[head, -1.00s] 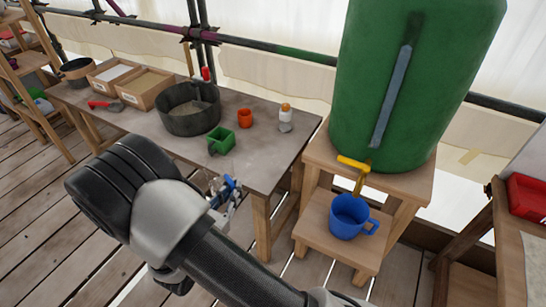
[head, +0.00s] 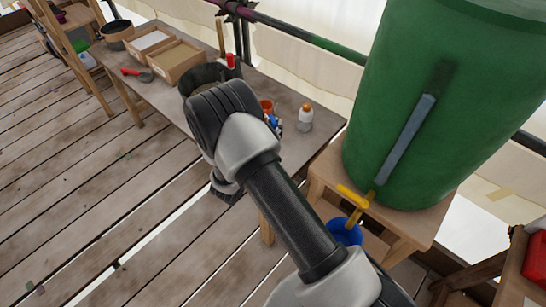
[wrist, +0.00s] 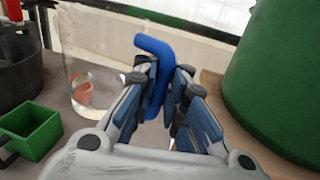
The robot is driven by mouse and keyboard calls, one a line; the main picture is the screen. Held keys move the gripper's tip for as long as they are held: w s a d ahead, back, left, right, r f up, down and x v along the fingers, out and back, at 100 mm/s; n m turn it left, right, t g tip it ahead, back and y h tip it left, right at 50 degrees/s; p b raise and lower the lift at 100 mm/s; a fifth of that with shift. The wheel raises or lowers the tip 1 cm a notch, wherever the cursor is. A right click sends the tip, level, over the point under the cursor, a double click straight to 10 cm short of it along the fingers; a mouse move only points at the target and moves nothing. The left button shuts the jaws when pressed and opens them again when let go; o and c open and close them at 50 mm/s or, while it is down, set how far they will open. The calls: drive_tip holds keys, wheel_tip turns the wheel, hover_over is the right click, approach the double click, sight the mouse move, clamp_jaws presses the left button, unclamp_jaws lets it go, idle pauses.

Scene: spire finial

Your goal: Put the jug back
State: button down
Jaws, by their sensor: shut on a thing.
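A clear jug with a blue handle (wrist: 155,68) is in my gripper (wrist: 160,88). In the wrist view my gripper is shut with its fingers on either side of the handle, and the see-through body lies to the left. In the head view my gripper (head: 275,125) is at the workbench's right part, mostly hidden behind my arm; the jug's body cannot be made out there. Whether the jug touches the bench is unclear.
The workbench (head: 310,160) holds a dark round tub (head: 200,72), a green box (wrist: 32,130), an orange cup (head: 266,105) and a white bottle (head: 305,118). To the right, a green barrel (head: 425,120) stands on a wooden stand, with a blue mug (head: 343,232) under its yellow tap (head: 355,198).

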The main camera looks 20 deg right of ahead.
wheel_tip(320, 180, down, 18)
drive_tip(key=b, duration=0.5)
drive_tip(key=shift+s+r, duration=0.1)
drive_tip(key=shift+f, duration=0.2)
drive_tip(key=c, duration=1.6)
unclamp_jaws()
drive_tip(key=shift+c, duration=0.2)
drive_tip(key=shift+r, duration=0.1)
